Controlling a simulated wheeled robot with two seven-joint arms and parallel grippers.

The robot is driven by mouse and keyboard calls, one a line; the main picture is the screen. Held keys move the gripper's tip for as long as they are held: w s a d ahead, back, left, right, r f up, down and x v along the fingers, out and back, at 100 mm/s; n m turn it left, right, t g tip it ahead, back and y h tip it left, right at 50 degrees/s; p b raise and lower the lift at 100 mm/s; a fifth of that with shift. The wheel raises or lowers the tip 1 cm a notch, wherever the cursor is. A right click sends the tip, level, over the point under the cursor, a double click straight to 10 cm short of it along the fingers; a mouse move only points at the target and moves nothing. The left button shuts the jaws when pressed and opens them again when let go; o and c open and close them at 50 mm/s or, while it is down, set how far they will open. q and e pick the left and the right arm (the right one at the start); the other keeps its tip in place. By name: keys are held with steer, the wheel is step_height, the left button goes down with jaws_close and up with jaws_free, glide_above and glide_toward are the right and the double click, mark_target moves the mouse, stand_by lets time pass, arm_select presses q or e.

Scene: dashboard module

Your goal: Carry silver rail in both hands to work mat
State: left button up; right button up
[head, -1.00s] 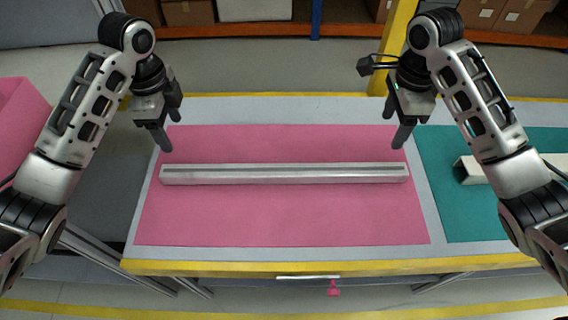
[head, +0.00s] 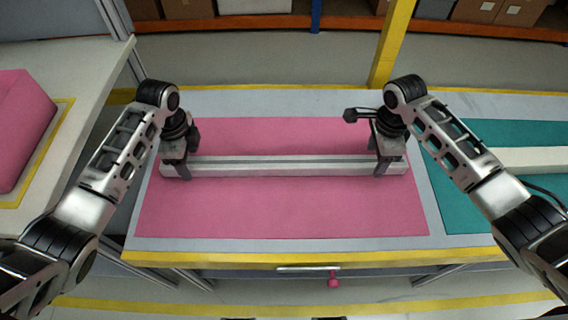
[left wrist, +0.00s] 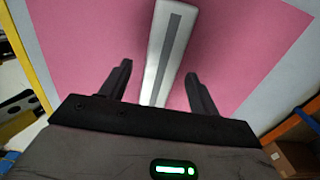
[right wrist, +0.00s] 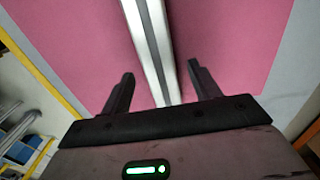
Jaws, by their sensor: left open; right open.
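The silver rail (head: 280,166) lies lengthwise across the pink mat (head: 280,215) on the table. My left gripper (head: 177,174) is at the rail's left end, with its fingers open on either side of it. In the left wrist view the rail (left wrist: 166,50) runs between the two spread fingers (left wrist: 160,85). My right gripper (head: 388,168) is at the rail's right end, also open around it. In the right wrist view the rail (right wrist: 150,45) passes between the open fingers (right wrist: 160,90). Neither gripper is closed on the rail.
A teal mat (head: 490,212) with another pale bar (head: 535,158) lies to the right. A pink bin (head: 22,125) stands on a side table at the left. A yellow post (head: 392,45) rises behind the table. The front of the pink mat is clear.

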arm_select(q)
steer(key=shift+f, duration=1.15)
arm_select(e)
steer(key=shift+f, duration=1.15)
arm_select(q)
jaws_close()
arm_select(e)
jaws_close()
